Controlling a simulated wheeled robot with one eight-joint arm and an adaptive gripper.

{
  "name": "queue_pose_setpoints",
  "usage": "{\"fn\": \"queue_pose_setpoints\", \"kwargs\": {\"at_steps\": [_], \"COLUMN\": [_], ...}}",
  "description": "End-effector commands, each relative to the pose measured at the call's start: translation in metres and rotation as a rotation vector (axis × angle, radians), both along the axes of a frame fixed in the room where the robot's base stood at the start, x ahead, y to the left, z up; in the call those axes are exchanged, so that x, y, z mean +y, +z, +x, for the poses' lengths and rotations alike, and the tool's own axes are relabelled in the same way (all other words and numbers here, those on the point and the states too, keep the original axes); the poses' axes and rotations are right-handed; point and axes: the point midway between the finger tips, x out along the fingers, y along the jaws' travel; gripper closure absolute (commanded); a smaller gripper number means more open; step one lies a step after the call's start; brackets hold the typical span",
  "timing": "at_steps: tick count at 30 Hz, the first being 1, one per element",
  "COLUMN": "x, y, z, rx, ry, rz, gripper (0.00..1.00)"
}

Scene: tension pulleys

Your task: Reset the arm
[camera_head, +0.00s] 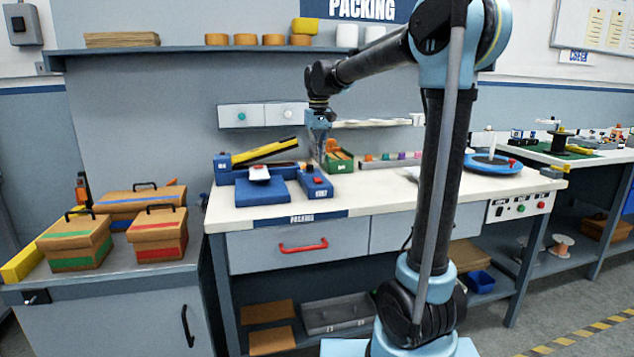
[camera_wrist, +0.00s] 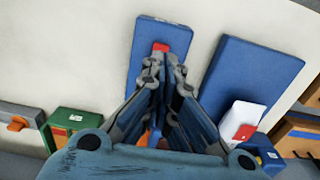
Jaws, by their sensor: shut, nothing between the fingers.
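My gripper (camera_head: 321,150) hangs from my raised arm, fingers down, above the packing bench (camera_head: 375,200). In the wrist view my gripper (camera_wrist: 162,75) has its fingers close together with nothing held between them. Below and ahead of the fingers is a narrow blue block (camera_head: 316,183) with a red top piece, which also shows in the wrist view (camera_wrist: 148,40); the fingers hide part of it. I cannot tell the exact height of the fingertips above the bench.
A blue pad (camera_head: 262,192) holds a white item with red on it, beside a yellow-and-black device (camera_head: 265,150). A green bin (camera_head: 339,161) stands close behind the gripper. A blue turntable (camera_head: 492,166) is at the right. Lidded boxes (camera_head: 75,243) stand left; the bench front is clear.

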Motion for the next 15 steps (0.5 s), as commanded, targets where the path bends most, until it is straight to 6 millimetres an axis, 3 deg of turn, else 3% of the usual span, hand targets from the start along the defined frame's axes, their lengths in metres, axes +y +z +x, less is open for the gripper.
{"fn": "queue_pose_setpoints", "kwargs": {"at_steps": [11, 15], "x": [-0.001, -0.015], "y": [0.001, -0.001], "z": [-0.001, -0.013], "rx": [0.0, -0.006], "ry": [-0.001, -0.012], "rz": [0.0, 0.003], "gripper": [1.0, 1.0]}}
